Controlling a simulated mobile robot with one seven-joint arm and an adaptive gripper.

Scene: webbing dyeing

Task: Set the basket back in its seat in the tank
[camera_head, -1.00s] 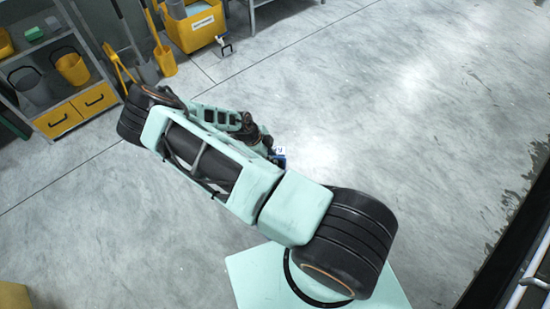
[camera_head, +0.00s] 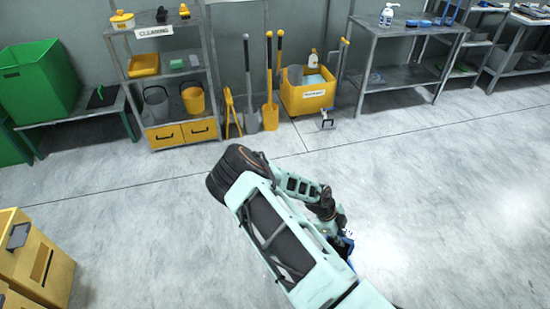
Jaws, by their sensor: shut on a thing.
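My arm (camera_head: 275,235) reaches up from the bottom edge in the head view and folds back at the elbow. Its wrist, with a small blue part (camera_head: 345,243), ends near the middle of the lower half. My gripper's fingers are not visible there; they are hidden beyond or under the wrist. Anything held in them is hidden too. I cannot make out the task's basket, the tank or its seat in this view.
A cleaning shelf (camera_head: 172,80) with buckets stands at the back left. A yellow bin (camera_head: 305,97), shovels and a metal table (camera_head: 405,28) line the wall. A green box (camera_head: 40,80) is far left, a yellow cabinet (camera_head: 35,262) lower left. The floor (camera_head: 450,190) is open.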

